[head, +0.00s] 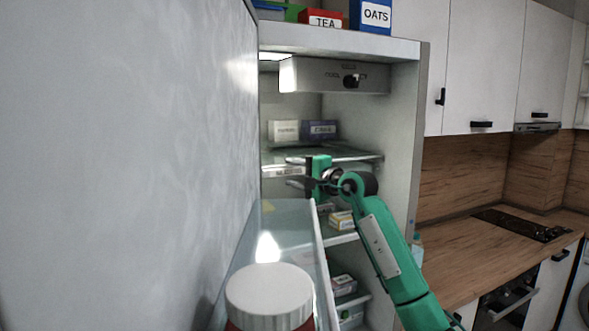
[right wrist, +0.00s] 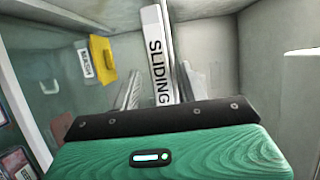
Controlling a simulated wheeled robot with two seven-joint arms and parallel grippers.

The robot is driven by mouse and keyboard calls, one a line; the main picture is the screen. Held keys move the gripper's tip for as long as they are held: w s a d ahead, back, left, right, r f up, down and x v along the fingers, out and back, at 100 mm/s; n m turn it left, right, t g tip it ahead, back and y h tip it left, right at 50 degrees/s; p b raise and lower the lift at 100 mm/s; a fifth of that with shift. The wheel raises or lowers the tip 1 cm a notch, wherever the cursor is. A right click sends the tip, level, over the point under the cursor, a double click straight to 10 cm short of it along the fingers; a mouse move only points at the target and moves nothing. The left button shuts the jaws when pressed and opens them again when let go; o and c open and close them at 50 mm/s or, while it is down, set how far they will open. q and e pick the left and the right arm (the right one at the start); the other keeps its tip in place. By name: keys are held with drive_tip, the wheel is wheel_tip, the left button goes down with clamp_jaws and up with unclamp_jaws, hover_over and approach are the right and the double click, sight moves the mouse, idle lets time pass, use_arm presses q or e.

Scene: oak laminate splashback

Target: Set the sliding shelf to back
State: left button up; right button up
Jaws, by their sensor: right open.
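The sliding shelf (head: 350,156) is a glass shelf inside the open fridge, with a white front strip (head: 275,172) at its left part. In the right wrist view this strip reads "SLIDING" (right wrist: 157,55). My right gripper (head: 296,173) is open at the strip, one finger above and one below in the head view. In the right wrist view its fingers (right wrist: 157,90) lie on either side of the strip; I cannot tell whether they touch it. The shelf's rear edge is hard to make out. My left gripper is not in view.
A white box (head: 284,131) and a blue box (head: 320,129) stand toward the back above the shelf. The open door's bin (head: 322,265) with a white-lidded jar (head: 268,290) is close on the left. A small box (head: 342,220) sits on a lower shelf.

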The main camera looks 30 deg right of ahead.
clamp_jaws()
drive_tip(key=shift+f, duration=0.15)
drive_tip(key=shift+w, duration=0.15)
